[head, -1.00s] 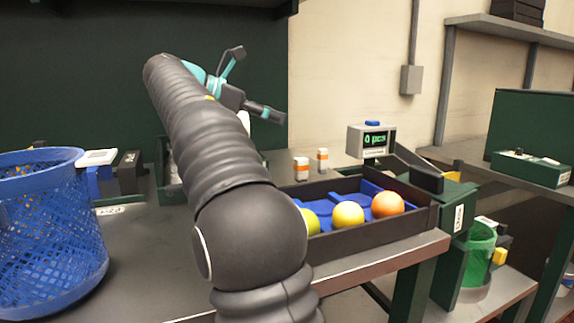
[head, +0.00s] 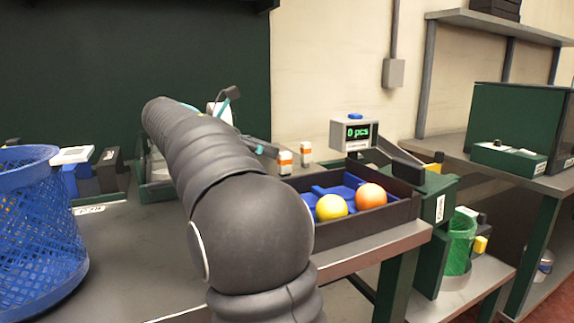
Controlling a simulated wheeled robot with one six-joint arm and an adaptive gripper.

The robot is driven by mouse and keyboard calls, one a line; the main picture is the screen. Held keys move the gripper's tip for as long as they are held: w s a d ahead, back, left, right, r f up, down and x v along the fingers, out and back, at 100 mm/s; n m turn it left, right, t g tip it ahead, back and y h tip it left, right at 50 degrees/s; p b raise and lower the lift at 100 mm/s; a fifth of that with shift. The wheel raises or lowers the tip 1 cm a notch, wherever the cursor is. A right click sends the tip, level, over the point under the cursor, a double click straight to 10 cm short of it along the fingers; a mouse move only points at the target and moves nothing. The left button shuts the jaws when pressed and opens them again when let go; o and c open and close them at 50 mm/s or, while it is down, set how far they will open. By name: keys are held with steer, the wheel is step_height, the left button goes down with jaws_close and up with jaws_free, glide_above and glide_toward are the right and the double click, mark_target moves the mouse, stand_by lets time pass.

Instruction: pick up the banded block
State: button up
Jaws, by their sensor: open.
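Two small white blocks with orange bands stand upright on the table behind the tray in the head view. The left banded block (head: 285,163) is nearer, and the right banded block (head: 306,153) stands a little behind it. My gripper (head: 252,121) is open, with its fingers spread, to the left of the blocks. One dark finger shows close to the left block in the picture; I cannot tell whether they touch. My arm hides part of the gripper and the table beneath it.
A blue mesh basket (head: 38,235) is at left, a green basket (head: 461,243) lower right.

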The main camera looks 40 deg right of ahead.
mark_target(281, 153)
steer(key=b+x, duration=0.2)
steer(key=x, duration=0.2)
steer(key=shift+d+f, duration=0.1)
steer(key=shift+f, duration=0.15)
steer(key=shift+s+d, duration=0.1)
steer(key=shift+d, duration=0.15)
steer(key=shift+r, duration=0.15)
jaws_close()
